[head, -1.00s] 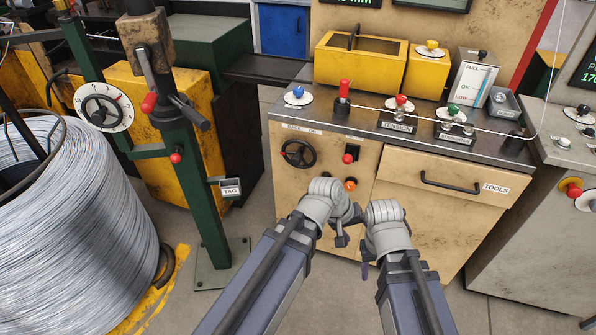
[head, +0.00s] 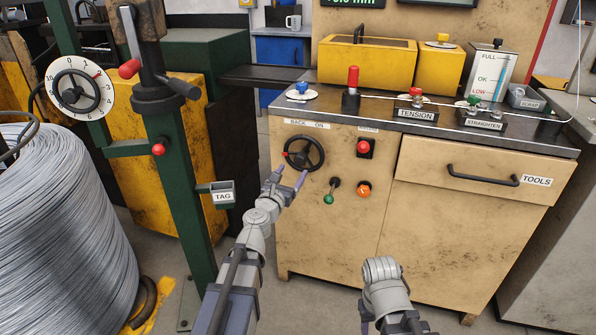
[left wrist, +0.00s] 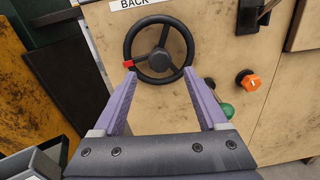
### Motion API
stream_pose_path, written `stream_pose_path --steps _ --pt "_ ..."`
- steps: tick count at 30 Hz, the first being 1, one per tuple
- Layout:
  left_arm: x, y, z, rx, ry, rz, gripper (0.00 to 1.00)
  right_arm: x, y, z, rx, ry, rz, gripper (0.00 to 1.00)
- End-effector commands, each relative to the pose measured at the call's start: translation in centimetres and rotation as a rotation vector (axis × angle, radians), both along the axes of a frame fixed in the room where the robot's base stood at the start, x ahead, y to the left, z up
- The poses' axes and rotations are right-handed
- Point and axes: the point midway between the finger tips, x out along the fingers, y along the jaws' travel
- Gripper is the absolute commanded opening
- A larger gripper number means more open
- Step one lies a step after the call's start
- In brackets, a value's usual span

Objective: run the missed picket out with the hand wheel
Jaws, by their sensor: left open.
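The hand wheel (head: 303,153) is a black spoked wheel with a small red mark on its left rim, on the beige cabinet front under a label reading BACK and ON. In the left wrist view the hand wheel (left wrist: 159,50) lies just beyond my left fingertips. My left gripper (head: 288,180) is open, its two purple fingers pointing at the wheel's lower part; it also shows in the left wrist view (left wrist: 160,75). Nothing is between the fingers. My right arm (head: 385,290) is low in front of the cabinet; its fingers cannot be made out. No picket can be told apart.
A green-knobbed lever (head: 329,192), an orange knob (head: 364,189) and a red button (head: 364,147) sit right of the wheel. A TAG holder (head: 222,194) on a green post (head: 182,180) stands left. A wire coil (head: 60,230) fills the left side.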

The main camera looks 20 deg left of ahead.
Motion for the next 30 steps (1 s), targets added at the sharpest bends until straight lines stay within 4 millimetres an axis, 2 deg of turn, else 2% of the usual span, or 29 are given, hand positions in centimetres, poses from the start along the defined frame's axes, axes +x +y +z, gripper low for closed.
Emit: stream_pose_path --steps 5,10,23,30 --pt "0.2 0.1 0.1 -0.006 -0.001 0.004 0.75 0.0 0.0 0.1 0.0 0.0 0.0 0.5" --pt "1.4 0.0 0.1 -0.004 0.0 0.002 0.75 0.0 0.0 0.1 0.0 0.0 0.0 0.5" --pt "7.4 -0.4 0.1 -0.002 0.0 0.001 0.75 0.0 0.0 0.0 0.0 0.0 0.0 0.5" --pt "7.8 -0.5 0.1 -0.002 0.0 0.001 0.75 0.0 0.0 0.0 0.0 0.0 0.0 0.5"
